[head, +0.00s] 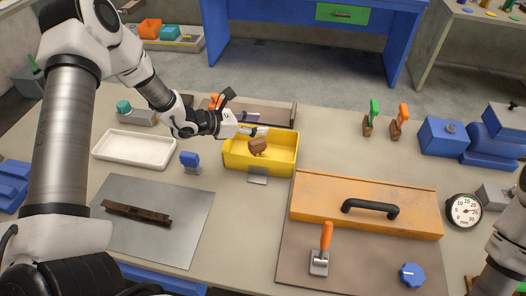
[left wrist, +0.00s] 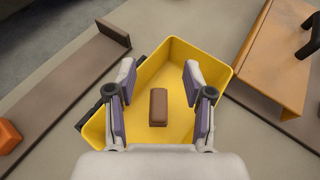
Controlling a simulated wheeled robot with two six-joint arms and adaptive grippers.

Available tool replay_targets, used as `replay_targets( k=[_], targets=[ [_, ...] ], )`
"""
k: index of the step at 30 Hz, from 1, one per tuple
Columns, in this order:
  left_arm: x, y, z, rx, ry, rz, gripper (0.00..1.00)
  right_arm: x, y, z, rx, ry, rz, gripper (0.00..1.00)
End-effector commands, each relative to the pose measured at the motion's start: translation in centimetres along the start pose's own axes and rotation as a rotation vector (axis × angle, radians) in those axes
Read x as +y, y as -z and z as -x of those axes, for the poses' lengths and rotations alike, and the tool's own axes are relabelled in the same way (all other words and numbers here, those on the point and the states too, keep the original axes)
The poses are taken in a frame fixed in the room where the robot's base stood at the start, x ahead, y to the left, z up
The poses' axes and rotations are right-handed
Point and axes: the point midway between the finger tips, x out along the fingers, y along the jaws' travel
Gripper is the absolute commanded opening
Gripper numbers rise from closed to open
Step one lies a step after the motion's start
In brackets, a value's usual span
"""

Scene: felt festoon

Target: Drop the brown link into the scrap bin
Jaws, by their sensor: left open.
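The brown link (head: 258,146) is a small block inside the outline of the yellow scrap bin (head: 283,168). In the left wrist view, the link (left wrist: 158,107) lies between my spread fingers with a gap on each side, and the bin's yellow wall (left wrist: 205,57) surrounds it. I cannot tell whether the link touches the bin floor. My left gripper (head: 264,131) is open and empty over the bin, reaching in from the left; it also shows in the left wrist view (left wrist: 160,75). Only part of my right arm shows, at the right edge.
A white tray (head: 133,148) and a blue-handled tool (head: 189,160) are left of the bin. A dark brown bar (head: 137,213) lies on a grey plate (head: 180,233). An orange box lid (head: 365,190) with a black handle is to the right.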

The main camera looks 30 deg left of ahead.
Motion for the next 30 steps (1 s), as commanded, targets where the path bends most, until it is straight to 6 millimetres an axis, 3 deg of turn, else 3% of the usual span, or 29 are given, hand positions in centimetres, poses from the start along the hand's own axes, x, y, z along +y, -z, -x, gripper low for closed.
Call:
replay_targets(
  k=[6, 12, 18, 30],
  targets=[
    [0.2, -0.2, 5.5, -0.008, -0.006, 0.007, 0.52, 0.0, 0.0, 0.0, 0.0, 0.0, 0.0, 0.52],
    [0.1, -0.1, 8.7, -0.005, -0.002, 0.005, 0.52, 0.0, 0.0, 0.0, 0.0, 0.0, 0.0, 0.52],
    [0.0, 0.0, 9.6, -0.001, 0.0, 0.002, 0.52, 0.0, 0.0, 0.0, 0.0, 0.0, 0.0, 0.52],
    [0.0, 0.0, 9.6, 0.0, 0.0, 0.001, 0.52, 0.0, 0.0, 0.0, 0.0, 0.0, 0.0, 0.52]
  ],
)
